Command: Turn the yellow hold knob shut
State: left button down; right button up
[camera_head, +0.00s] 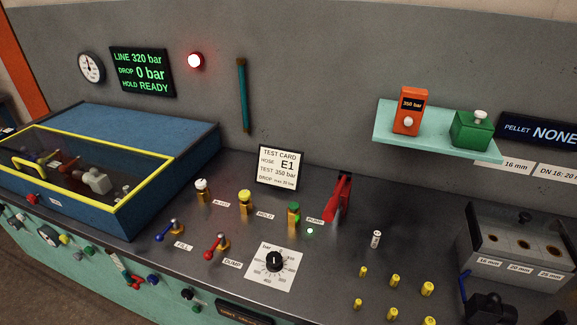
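The yellow hold knob (245,196) stands on a brass valve body on the dark bench top, behind its HOLD label (265,215). It sits between a white-topped knob (202,185) on its left and a green-topped knob (294,210) on its right. How far the yellow knob is turned cannot be told. The wall display (141,72) reads LINE 320 bar, DROP 0 bar, HOLD READY. Neither of my grippers is in view, and nothing is seen touching the knob.
A blue lever (171,229), a red lever (216,243) and a black dial (273,262) stand in front. A test card (279,168) stands behind. A red upright handle (338,197) is to the right. A yellow-edged blue box (165,165) fills the left.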

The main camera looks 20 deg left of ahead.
aim_at(244, 195)
jog(key=u, duration=1.15)
